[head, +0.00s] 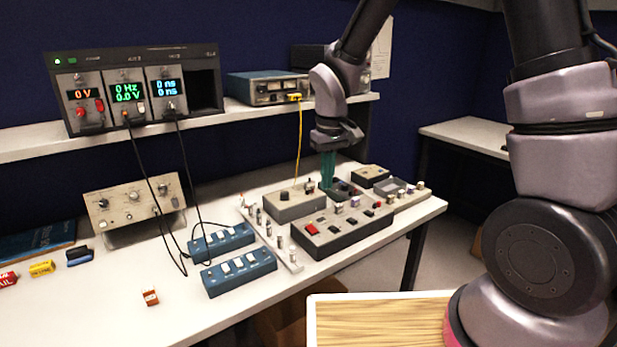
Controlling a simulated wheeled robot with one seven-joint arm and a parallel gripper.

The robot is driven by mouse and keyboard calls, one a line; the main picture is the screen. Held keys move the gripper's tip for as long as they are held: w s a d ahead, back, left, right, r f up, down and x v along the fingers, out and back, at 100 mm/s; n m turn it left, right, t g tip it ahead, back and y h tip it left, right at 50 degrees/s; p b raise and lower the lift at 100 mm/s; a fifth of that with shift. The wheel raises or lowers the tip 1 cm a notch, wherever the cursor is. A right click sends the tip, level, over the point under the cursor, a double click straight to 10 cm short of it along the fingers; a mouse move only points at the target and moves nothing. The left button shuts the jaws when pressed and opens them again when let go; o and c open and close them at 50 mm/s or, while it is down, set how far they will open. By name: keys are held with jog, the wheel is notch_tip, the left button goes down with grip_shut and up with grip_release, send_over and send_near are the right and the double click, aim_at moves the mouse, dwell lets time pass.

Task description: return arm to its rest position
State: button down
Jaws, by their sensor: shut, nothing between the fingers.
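My gripper (328,165) shows in the head view with its greenish fingers pointing down, above the back part of the control boxes on the white workbench. The fingers are close together with nothing seen between them. My arm reaches in from the upper right, with its large joints filling the right side of the view. A grey control box with a red button (342,228) sits in front of my gripper. A smaller grey box with a black knob (293,203) sits to its left. Whether the fingertips touch anything below them I cannot tell.
An instrument rack (135,88) and a blue-grey device (268,88) stand on the shelf, with black cables and a yellow cable hanging down. Blue switch boxes (238,271) lie on the bench (95,305). A wood-topped surface (380,322) is at the front. A second table (468,135) stands behind right.

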jog(key=s+d+r+m+t+y, duration=0.1)
jog(key=s+d+r+m+t, duration=0.15)
jog(key=d+r, duration=0.45)
jog(key=s+d+r+m+t, duration=0.1)
jog(key=d+r+m, duration=0.2)
jog(key=d+r, duration=0.45)
jog(key=s+d+r+m+t, duration=0.3)
jog(key=s+d+r+m, duration=0.1)
jog(key=s+r, duration=0.5)
jog(key=shift+s+d+r+y, duration=0.3)
jog(key=shift+s+d+r, duration=0.05)
jog(key=shift+d, duration=0.3)
